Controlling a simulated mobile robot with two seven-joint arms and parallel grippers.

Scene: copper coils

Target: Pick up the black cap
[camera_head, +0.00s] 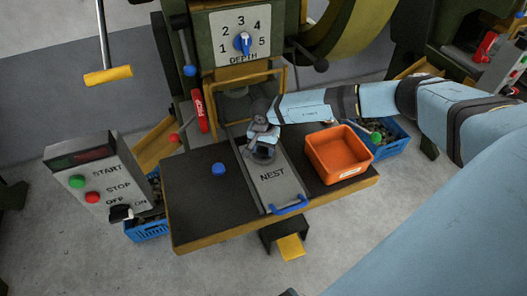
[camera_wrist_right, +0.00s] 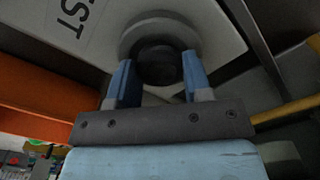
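A dark round piece, which looks like the black cap (camera_wrist_right: 158,62), sits inside a grey ring (camera_wrist_right: 158,22) on the sliding NEST plate (camera_head: 272,184). In the head view this spot is mostly covered by my right gripper (camera_head: 262,146), which is low over the plate's upper part. In the right wrist view my right gripper (camera_wrist_right: 158,78) has its two blue fingers apart, one on each side of the dark piece. A narrow gap seems to show beside it, so the fingers look open. My left gripper is not in view.
An orange bin (camera_head: 340,153) stands right of the plate on the black table (camera_head: 205,209). A blue knob (camera_head: 219,169) is to the left. A control box (camera_head: 100,180) stands further left. The press frame (camera_head: 282,80) rises behind. The table's front left is clear.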

